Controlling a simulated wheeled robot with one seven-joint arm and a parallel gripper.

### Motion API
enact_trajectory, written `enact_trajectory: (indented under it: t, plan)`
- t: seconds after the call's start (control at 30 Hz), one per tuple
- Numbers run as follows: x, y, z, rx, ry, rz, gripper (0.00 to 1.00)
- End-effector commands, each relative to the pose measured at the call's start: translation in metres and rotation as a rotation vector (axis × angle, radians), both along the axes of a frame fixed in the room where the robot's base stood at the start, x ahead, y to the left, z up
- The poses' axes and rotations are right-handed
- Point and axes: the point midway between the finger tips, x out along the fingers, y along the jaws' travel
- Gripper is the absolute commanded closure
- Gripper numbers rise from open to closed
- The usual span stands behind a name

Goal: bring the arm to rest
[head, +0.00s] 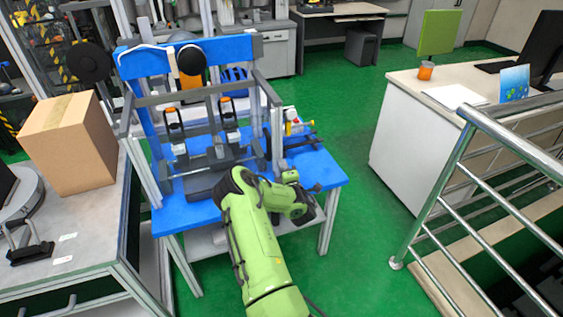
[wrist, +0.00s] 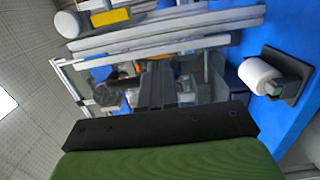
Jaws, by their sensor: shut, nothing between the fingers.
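My green arm (head: 259,248) reaches up from the bottom of the head view and bends over the front edge of the blue table. Its end, with my gripper (head: 312,188), is small and dark near the table's front right corner. The gripper is shut and holds nothing. The fingertips are hard to make out. In the wrist view a black plate (wrist: 160,128) and a green part of my arm (wrist: 165,165) fill the bottom.
The drop tower frame (head: 198,97) stands on the blue table (head: 322,170), close behind my arm. A cardboard box (head: 68,143) sits on the left bench. A white desk (head: 405,145) and a metal railing (head: 450,165) stand right. Green floor (head: 345,255) is clear between.

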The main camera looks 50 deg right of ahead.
Motion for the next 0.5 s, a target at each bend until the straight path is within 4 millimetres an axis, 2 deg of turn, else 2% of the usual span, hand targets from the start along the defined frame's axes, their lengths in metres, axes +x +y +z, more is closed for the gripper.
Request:
enact_trajectory:
  t: [0.3,0.5]
  plan:
    - [-0.048,0.032,0.001,0.003,0.005,-0.003,1.00]
    - [-0.063,0.042,0.000,0.003,0.002,-0.001,1.00]
